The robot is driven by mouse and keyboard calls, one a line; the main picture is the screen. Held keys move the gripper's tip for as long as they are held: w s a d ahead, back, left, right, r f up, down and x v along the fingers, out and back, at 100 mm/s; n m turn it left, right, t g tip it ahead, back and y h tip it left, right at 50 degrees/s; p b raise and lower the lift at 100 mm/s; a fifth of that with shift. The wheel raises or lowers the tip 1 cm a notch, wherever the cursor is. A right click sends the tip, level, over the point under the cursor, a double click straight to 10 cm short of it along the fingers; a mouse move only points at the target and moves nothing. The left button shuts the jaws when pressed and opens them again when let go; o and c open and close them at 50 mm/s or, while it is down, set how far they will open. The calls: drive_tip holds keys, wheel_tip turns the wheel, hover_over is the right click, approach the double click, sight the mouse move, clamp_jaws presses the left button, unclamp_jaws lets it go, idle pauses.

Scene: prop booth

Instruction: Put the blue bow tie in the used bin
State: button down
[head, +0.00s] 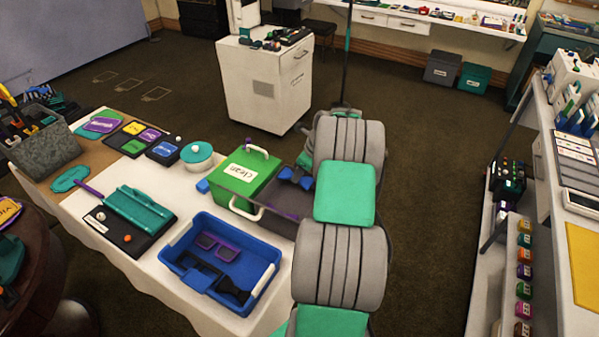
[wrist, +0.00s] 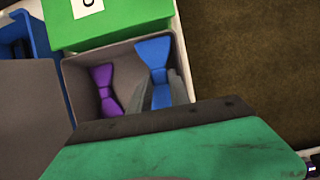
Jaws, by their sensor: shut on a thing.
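The blue bow tie (head: 297,177) is held at the end of my arm, and it shows large in the wrist view (wrist: 154,58). My gripper (wrist: 163,92) is shut on it, with grey fingers on both sides of its lower part. The tie is over the open grey bin (wrist: 82,80), beside a purple bow tie (wrist: 105,90) lying inside. In the head view the grey bin (head: 268,196) stands against a green box marked "clean" (head: 238,171). No label shows on the grey bin. My arm hides its right part.
A blue tray (head: 183,262) with purple glasses and dark items stands in front of the bin on the white-covered table. A white cabinet (head: 262,80) stands behind. Dark floor is open beyond.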

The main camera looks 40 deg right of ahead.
drive_tip(key=shift+f, duration=0.3)
drive_tip(key=c, duration=1.5)
unclamp_jaws()
drive_tip(key=v, duration=1.3)
drive_tip(key=shift+w+r, duration=0.25)
drive_tip(key=shift+w, duration=0.05)
drive_tip(key=shift+a, duration=0.1)
